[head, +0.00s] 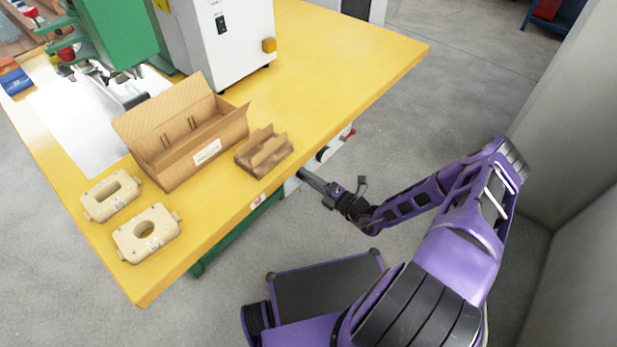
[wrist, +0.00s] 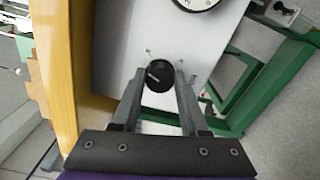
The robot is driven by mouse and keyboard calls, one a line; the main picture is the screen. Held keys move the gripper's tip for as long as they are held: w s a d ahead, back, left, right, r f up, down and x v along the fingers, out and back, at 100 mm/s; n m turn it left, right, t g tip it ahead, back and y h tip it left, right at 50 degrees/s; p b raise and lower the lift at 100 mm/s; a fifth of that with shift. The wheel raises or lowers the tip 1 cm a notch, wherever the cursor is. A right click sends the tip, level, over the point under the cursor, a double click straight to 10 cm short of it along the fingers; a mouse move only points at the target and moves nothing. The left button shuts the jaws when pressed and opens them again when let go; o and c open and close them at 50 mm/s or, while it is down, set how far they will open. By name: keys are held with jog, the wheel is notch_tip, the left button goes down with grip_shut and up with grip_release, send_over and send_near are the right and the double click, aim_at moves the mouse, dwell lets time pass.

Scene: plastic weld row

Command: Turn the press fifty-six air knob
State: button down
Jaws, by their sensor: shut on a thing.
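The air knob (wrist: 158,75) is a round black knob with a light pointer line, on a pale panel (wrist: 120,48) in the wrist view. My gripper (wrist: 158,82) has one finger on each side of the knob and is shut on it. In the head view my gripper (head: 312,180) reaches to the panel under the table's right edge. The knob itself is hidden there by the table and the gripper.
A gauge with a white dial (wrist: 197,2) sits near the knob. The yellow table edge (wrist: 62,70) runs close along the left, and green legs (wrist: 262,85) stand right. An open cardboard box (head: 165,170), a brown slotted block (head: 264,152) and two cream fixtures (head: 147,233) lie on the table.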

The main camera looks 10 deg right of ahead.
jog(key=shift+c, duration=2.2)
grip_release()
jog(key=p+v, duration=0.1)
jog(key=v, duration=1.6)
jog(key=shift+s+d, duration=0.15)
jog(key=shift+s, duration=0.05)
